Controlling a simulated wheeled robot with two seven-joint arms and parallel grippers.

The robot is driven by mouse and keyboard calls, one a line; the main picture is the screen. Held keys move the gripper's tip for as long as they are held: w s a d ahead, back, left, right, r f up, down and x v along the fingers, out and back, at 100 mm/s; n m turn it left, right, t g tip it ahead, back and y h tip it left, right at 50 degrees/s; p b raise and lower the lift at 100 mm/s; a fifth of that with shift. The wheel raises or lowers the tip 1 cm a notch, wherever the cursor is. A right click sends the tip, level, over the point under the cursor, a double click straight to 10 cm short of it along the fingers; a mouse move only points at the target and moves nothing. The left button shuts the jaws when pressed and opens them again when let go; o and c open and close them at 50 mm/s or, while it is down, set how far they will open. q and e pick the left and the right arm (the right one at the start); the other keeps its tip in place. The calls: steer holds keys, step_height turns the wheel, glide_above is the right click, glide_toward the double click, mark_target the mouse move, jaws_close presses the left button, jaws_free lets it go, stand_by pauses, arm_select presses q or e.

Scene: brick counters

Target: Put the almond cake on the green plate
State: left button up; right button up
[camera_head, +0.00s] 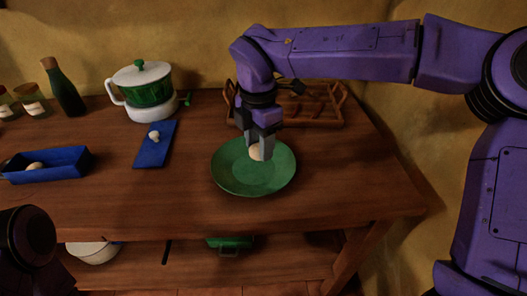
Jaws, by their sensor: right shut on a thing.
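The green plate (235,182) lies on the wooden counter, right of the middle. The fingers partly cover the cake. I cannot tell whether the cake touches the plate or hangs just above it. My left gripper does not show; only a dark part of my left arm is at the lower left.
A wooden rack (322,113) stands behind the plate. A blue board (155,151) with a small pale thing lies left of it. A blue tray (62,176), a green-and-white pot (142,92), and a dark bottle (62,90) stand further left. The counter right of the plate is clear.

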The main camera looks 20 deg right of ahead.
mark_target(265, 167)
steer(key=f, duration=0.2)
steer(key=w+d+f, duration=0.1)
steer(key=f, duration=0.1)
steer(key=d+f, duration=0.1)
steer(key=f, duration=0.1)
steer(key=shift+w, duration=0.4)
steer(key=shift+f, duration=0.15)
steer(key=shift+f, duration=0.15)
steer(key=shift+f, duration=0.1)
steer(key=o, duration=1)
steer(key=shift+o, duration=0.2)
step_height(265, 167, up, 13)
steer(key=shift+f+p, duration=0.2)
steer(key=shift+p, duration=0.15)
